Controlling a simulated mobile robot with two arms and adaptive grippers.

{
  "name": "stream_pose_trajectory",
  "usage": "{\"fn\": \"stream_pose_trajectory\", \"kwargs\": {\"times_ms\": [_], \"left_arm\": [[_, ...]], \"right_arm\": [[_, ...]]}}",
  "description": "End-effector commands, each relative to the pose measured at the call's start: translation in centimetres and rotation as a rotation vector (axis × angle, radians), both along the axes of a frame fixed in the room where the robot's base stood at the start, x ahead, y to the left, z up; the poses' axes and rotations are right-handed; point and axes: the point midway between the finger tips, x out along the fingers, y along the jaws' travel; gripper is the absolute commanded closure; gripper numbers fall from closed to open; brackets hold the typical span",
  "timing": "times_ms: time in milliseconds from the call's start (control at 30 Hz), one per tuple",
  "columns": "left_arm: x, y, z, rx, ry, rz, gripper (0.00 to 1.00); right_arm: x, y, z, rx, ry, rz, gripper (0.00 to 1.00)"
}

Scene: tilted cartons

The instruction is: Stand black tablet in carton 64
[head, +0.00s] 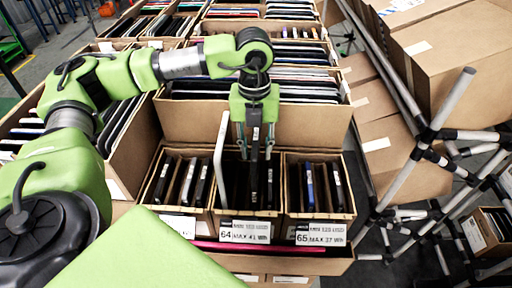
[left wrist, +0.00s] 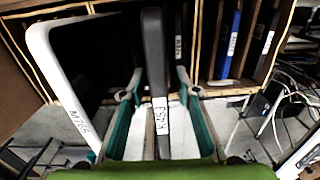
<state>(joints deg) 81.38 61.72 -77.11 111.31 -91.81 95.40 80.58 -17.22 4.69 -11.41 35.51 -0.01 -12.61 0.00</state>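The black tablet (head: 255,160) stands nearly upright in carton 64 (head: 245,232), its lower part among other dark devices and its base hidden. It also shows in the left wrist view (left wrist: 156,60), with a white label on its near edge. My left gripper (head: 255,143) points down over the carton, with its fingers on either side of the tablet's top. In the left wrist view the left gripper (left wrist: 159,88) is open, with a gap between each finger and the tablet. My right gripper is in neither view.
A white-edged tablet (head: 221,150) stands taller at the left in carton 64. Carton 65 (head: 320,234) is on the right, and another carton of dark devices (head: 180,225) is on the left. A larger carton (head: 305,125) stands behind. Pipe framing (head: 425,140) is at right.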

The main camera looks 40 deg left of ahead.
Motion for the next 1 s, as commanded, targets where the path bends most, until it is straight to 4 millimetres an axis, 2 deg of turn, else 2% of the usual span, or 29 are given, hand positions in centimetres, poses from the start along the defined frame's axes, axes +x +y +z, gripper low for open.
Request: {"fn": "stream_pose_trajectory", "kwargs": {"times_ms": [267, 367, 700, 833, 1000], "left_arm": [[0.0, 0.0, 0.4, 0.001, 0.002, 0.000, 0.70], [0.0, 0.0, 1.7, -0.001, -0.001, 0.000, 0.70], [0.0, 0.1, 8.9, -0.002, -0.003, 0.001, 0.70], [-0.1, 0.1, 10.7, 0.000, -0.001, 0.000, 0.70], [-0.1, 0.2, 11.9, 0.000, 0.000, 0.001, 0.70]], "right_arm": [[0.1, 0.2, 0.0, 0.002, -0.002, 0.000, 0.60], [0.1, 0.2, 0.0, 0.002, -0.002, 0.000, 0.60], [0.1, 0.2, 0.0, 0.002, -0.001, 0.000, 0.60], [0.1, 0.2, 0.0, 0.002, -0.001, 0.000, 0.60], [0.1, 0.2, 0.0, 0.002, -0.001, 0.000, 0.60]]}}
